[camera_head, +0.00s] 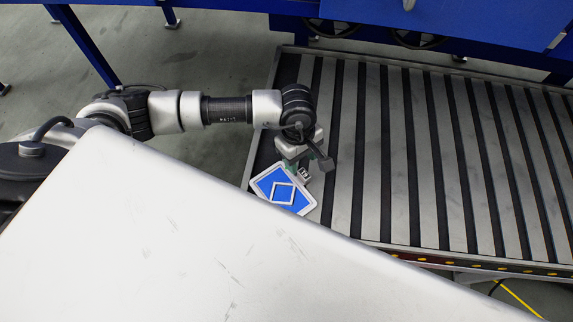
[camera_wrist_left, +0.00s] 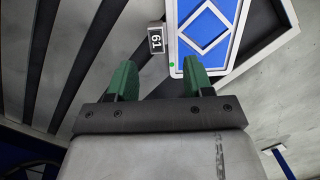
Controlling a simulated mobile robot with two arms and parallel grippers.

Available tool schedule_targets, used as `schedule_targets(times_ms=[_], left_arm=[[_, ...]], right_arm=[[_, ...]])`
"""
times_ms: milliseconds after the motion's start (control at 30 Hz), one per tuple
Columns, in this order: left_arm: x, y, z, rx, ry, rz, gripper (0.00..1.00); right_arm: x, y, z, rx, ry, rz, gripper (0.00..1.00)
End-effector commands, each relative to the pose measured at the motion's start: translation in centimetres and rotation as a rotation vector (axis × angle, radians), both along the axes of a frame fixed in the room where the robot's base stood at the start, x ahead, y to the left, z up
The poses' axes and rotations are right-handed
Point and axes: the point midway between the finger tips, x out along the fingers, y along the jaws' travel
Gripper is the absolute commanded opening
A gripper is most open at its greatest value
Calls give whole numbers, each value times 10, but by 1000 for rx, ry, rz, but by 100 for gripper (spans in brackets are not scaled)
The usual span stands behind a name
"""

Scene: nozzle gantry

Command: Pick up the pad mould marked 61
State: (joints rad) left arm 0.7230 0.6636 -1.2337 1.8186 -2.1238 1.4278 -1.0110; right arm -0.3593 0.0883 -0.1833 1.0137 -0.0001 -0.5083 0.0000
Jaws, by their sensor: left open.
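The pad mould (camera_head: 269,184) is a flat blue plate with a pale frame and a raised diamond outline. It lies at the left end of the slatted conveyor. In the left wrist view the mould (camera_wrist_left: 235,14) is at the top, right of centre, cut off by the frame edge. A small dark tag marked 61 (camera_wrist_left: 156,39) sticks out at its left side. My left gripper (camera_wrist_left: 159,78) has green fingers and is open, with nothing between them. The tag is ahead of the gap; the right finger is close to the mould's near edge. Contact there cannot be told. My right gripper is not in view.
The roller-like slatted conveyor (camera_head: 425,150) stretches to the right and is bare there. A blue machine frame (camera_head: 240,5) stands behind it. A large pale panel (camera_head: 200,240) fills the front left of the head view.

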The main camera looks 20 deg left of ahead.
Motion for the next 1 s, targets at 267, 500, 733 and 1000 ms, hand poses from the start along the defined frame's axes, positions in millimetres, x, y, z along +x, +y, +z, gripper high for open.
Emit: schedule_targets(times_ms=[267, 500, 733, 1000], left_arm=[[-2, -7, -26, -2, 3, 2, 51], [-3, -14, -58, -3, 2, 2, 51], [-3, -14, -62, -3, 1, 1, 51], [-3, -14, -62, -4, 0, 1, 20]], right_arm=[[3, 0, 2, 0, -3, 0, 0], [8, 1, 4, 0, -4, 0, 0], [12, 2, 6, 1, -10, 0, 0], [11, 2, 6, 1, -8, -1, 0]])
